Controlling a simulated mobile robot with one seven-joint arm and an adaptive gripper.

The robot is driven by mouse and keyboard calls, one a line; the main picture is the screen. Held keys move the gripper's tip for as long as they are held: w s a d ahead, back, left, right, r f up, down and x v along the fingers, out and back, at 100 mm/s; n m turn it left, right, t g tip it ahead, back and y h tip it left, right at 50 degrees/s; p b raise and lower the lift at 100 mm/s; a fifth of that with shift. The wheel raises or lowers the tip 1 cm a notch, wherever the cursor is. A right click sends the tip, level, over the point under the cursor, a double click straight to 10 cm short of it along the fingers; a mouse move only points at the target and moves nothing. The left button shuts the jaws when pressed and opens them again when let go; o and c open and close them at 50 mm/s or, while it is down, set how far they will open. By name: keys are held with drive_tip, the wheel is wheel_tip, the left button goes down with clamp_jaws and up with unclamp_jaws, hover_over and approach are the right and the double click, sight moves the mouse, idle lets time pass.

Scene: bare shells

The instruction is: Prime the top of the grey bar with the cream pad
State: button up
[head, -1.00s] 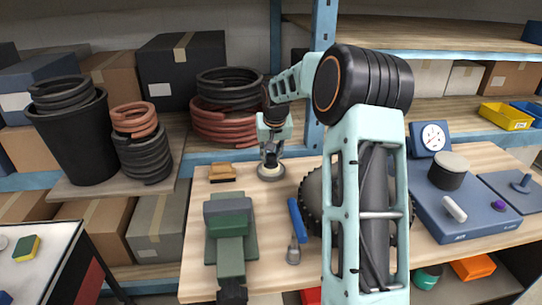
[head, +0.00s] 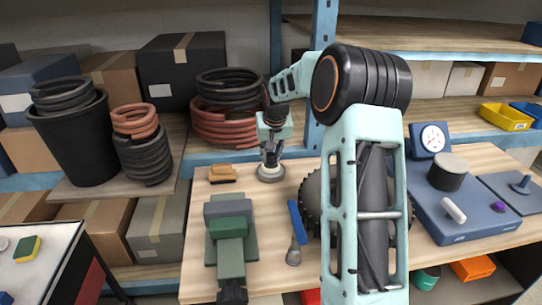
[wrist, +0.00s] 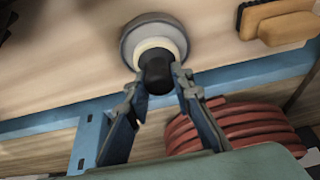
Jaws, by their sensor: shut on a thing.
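My gripper (head: 270,160) points down at the back of the bench, and its fingers are shut on a black knob (wrist: 157,74). The cream pad (wrist: 154,48) shows as a pale ring under the knob, in or on a round grey dish (wrist: 131,40). In the head view the dish (head: 270,176) sits on the bench below my gripper. A green vise (head: 230,262) stands at the front left of the bench. A grey block (head: 228,206) shows at its jaws; I cannot tell whether this is the grey bar or a jaw.
A tan block (head: 222,173) lies left of the dish. A dark toothed wheel is partly hidden behind my arm. A blue base (head: 465,220) stands at right. Red coils (head: 225,125) are on the shelf behind.

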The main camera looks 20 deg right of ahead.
sight(271, 154)
drive_tip(key=shift+r+p, duration=1.9)
drive_tip(key=shift+r, duration=1.25)
